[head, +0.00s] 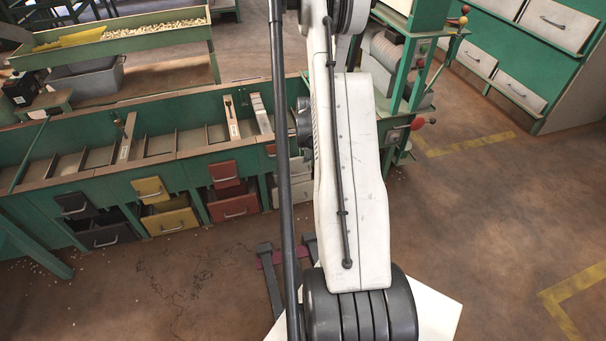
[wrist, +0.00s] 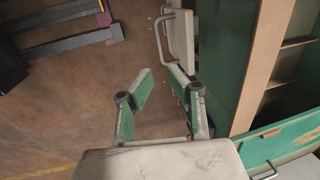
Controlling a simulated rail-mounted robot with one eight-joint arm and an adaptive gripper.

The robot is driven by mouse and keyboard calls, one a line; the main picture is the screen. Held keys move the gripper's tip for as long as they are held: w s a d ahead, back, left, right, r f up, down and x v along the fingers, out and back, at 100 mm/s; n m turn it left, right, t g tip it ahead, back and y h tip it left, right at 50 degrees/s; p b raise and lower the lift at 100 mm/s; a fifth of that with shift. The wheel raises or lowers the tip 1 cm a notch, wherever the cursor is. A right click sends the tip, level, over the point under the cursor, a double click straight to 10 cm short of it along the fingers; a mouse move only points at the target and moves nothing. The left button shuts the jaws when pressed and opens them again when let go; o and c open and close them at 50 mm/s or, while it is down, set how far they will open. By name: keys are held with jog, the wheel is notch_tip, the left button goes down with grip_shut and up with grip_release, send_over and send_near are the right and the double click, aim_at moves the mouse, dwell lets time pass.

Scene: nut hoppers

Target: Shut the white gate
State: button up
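Two white fronts show on the long green bench in the head view: an upper one (head: 299,166) and a lower one, both partly hidden by my arm. I cannot tell which is the white gate. In the wrist view a pale panel (wrist: 181,35) with a metal bar handle (wrist: 159,40) stands at the green bench side. My gripper (wrist: 160,73) is open, with its two green-padded fingers apart and nothing seen between them. The panel and handle appear beyond the fingertips; I see no clear contact. The gripper is hidden in the head view.
The bench also has black (head: 105,235), yellow (head: 170,220) and red (head: 234,207) fronts with handles. Its top (head: 150,146) has open compartments and pale slats. A green stand (head: 407,75) with red-knobbed levers is right of my arm. Open floor (head: 180,290) lies in front.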

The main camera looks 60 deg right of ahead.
aim_at(303, 174)
jog(key=f+b, duration=0.1)
jog(key=f, duration=0.2)
jog(key=w+d+f+b, duration=0.1)
jog(key=f, duration=0.3)
jog(key=f+b, duration=0.1)
jog(key=f, duration=0.2)
jog(key=shift+w+d+f, duration=0.15)
jog(key=shift+w+f, duration=0.2)
jog(key=shift+f, duration=0.05)
grip_shut()
